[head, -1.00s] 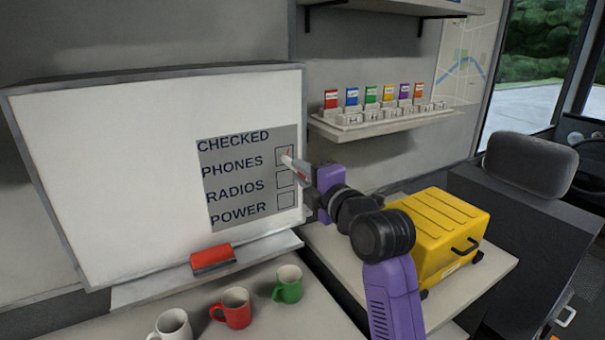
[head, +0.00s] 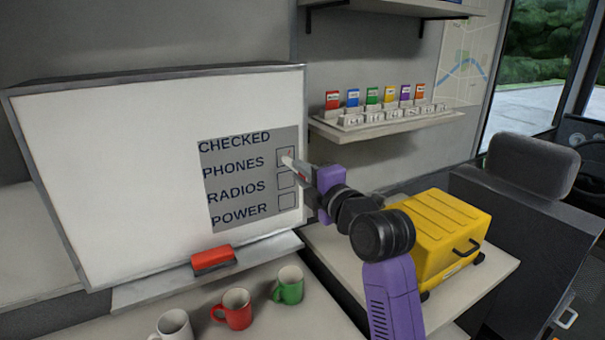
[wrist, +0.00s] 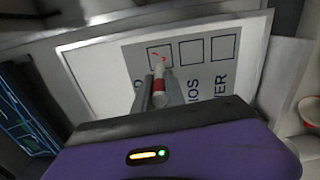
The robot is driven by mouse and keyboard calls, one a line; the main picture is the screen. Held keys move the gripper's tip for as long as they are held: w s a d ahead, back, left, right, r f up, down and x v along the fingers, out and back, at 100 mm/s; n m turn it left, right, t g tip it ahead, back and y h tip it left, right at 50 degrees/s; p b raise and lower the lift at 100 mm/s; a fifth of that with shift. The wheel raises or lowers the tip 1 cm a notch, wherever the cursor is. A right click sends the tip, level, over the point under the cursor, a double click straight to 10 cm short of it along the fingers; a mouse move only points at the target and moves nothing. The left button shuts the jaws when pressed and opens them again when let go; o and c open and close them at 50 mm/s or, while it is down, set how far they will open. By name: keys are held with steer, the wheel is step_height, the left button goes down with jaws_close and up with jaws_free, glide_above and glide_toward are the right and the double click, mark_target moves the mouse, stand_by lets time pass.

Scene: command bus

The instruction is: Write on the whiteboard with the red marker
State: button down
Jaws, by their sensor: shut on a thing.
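The whiteboard (head: 110,165) stands at the left, with a grey checklist panel (head: 235,197) reading CHECKED, PHONES, RADIOS, POWER. My gripper (head: 307,175) is shut on the red marker (head: 290,163), whose tip points at the PHONES box. In the wrist view the marker (wrist: 158,82) sits between my fingers, over the lower edge of the first box. A small red mark (wrist: 160,54) shows inside that box. The other two boxes (wrist: 192,52) look empty. I cannot tell whether the tip touches the board.
A red eraser (head: 213,259) lies on the board's ledge. White, red (head: 233,309) and green mugs stand below on the counter. A yellow case (head: 440,240) sits on the table at right, close to my arm. A shelf (head: 385,127) holds several coloured tags.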

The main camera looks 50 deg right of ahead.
steer(key=shift+w, duration=0.15)
steer(key=shift+d+f+b, duration=0.45)
steer(key=shift+f+b, duration=0.25)
stand_by(0.8)
steer(key=shift+s+d+r+p, duration=0.15)
steer(key=shift+d+r+p, duration=0.2)
steer(key=shift+r, duration=0.25)
steer(key=shift+s+d+r+p, duration=0.15)
steer(key=shift+d+r+p, duration=0.1)
steer(key=shift+d+r, duration=0.3)
stand_by(1.8)
steer(key=shift+a, duration=0.1)
steer(key=v, duration=0.6)
steer(key=shift+s, duration=0.25)
stand_by(0.4)
steer(key=shift+a, duration=0.1)
